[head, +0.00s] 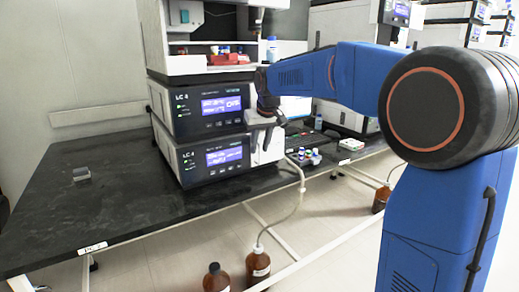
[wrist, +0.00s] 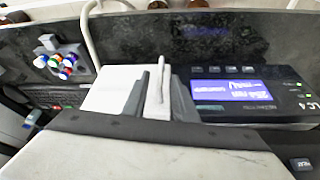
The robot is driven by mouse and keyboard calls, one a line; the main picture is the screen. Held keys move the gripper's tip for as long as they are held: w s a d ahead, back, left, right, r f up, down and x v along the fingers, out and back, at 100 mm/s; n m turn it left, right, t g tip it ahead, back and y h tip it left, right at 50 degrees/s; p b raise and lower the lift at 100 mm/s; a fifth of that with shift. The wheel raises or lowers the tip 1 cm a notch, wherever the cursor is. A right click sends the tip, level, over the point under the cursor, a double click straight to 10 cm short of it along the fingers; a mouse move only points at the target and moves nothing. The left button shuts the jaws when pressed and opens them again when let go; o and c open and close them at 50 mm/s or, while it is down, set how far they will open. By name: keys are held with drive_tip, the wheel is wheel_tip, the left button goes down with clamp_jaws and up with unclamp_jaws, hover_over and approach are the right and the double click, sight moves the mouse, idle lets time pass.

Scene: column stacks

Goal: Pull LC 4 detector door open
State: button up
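The LC 4 stack has an upper module (head: 208,106) and a lower module (head: 213,158), each with a lit display and an LC 4 label. The lower module's white door (head: 272,154) is at its right end and looks shut. In the wrist view, the white door (wrist: 108,92) lies beside a lit LC 4 display (wrist: 226,90), upside down. A pale upright handle (wrist: 162,88) stands out from it. My gripper (head: 263,137) is at the door, with its grey fingers (wrist: 158,103) on either side of the handle. Whether they press on it is unclear.
Small coloured-cap vials (head: 306,157) stand on the dark bench (head: 110,205) right of the stack.

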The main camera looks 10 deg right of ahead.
drive_tip(key=shift+w+f, duration=0.25)
drive_tip(key=shift+f, duration=0.45)
drive_tip(key=shift+c, duration=0.6)
clamp_jaws()
idle(0.5)
